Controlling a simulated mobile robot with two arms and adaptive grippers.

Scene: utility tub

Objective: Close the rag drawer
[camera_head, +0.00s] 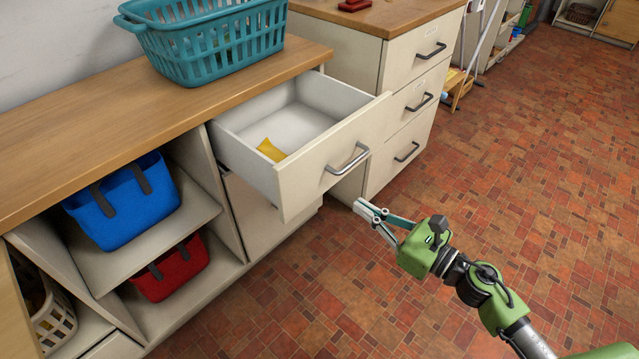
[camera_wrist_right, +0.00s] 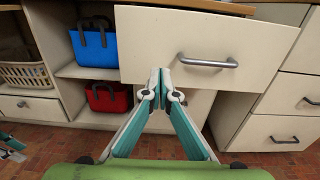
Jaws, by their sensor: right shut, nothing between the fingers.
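The rag drawer (camera_head: 326,160) is pulled well out from the counter, with a yellow rag (camera_head: 271,150) lying inside it. Its cream front has a grey bar handle (camera_head: 347,160). My right gripper (camera_head: 358,205) is shut and empty, in front of the drawer and below the handle in the head view. In the right wrist view, my right gripper (camera_wrist_right: 160,72) points toward the drawer front (camera_wrist_right: 215,45), to the left of and slightly below the handle (camera_wrist_right: 208,62). I cannot tell whether the tips touch the front. My left gripper is not clearly seen in the head view.
A teal basket (camera_head: 212,42) stands on the wooden counter (camera_head: 90,120). Blue (camera_head: 128,203) and red (camera_head: 170,268) bins sit on open shelves to the left. A cabinet with several shut drawers (camera_head: 412,98) stands right of the open drawer. The tiled floor (camera_head: 530,170) to the right is clear.

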